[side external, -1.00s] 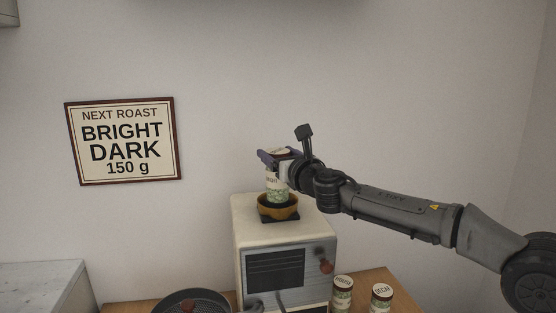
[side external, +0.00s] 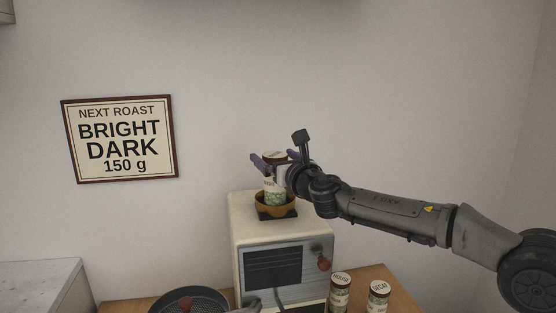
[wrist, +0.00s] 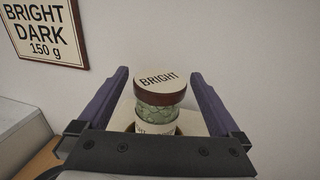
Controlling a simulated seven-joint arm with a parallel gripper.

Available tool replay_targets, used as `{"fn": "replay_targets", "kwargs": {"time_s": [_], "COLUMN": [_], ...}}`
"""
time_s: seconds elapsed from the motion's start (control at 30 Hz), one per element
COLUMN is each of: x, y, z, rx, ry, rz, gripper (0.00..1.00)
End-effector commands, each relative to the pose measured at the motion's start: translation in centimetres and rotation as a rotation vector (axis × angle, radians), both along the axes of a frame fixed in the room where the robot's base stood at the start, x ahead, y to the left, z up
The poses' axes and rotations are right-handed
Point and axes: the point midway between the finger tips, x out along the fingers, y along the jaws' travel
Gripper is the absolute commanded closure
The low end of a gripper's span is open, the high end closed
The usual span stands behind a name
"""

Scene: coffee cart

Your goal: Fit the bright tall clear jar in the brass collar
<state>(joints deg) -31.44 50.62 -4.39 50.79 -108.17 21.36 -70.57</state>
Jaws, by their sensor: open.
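The bright jar (side external: 271,187) is clear and tall, with greenish contents, a pale label and a brown-rimmed lid. It stands upright with its lower end inside the brass collar (side external: 263,209) on top of the cream machine. In the wrist view its lid (wrist: 161,84) reads BRIGHT. My gripper (side external: 276,160) is open around the upper part of the jar, one purple finger on each side. In the wrist view gaps show between the lid and both fingers (wrist: 160,74). The jar's base is hidden by the collar wall.
The cream machine (side external: 240,222) stands on a wooden counter. Two other lidded jars, one marked DECAF (side external: 378,296) and one beside it (side external: 340,291), stand at its right. A round dark pan (side external: 215,297) is at lower left. A wall sign (side external: 119,139) reads BRIGHT DARK 150 g.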

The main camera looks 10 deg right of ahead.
Motion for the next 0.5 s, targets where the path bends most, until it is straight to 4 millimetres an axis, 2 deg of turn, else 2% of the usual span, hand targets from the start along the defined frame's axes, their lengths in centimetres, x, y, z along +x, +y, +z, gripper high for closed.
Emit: {"fn": "replay_targets", "kwargs": {"time_s": [0.23, 0.5], "x": [-1.2, -4.8], "y": [-0.3, -0.9], "z": [0.3, 0.4], "rx": [-0.001, 0.0], "ry": [0.002, 0.001], "rz": [-0.003, 0.001], "gripper": [0.0, 0.0]}}
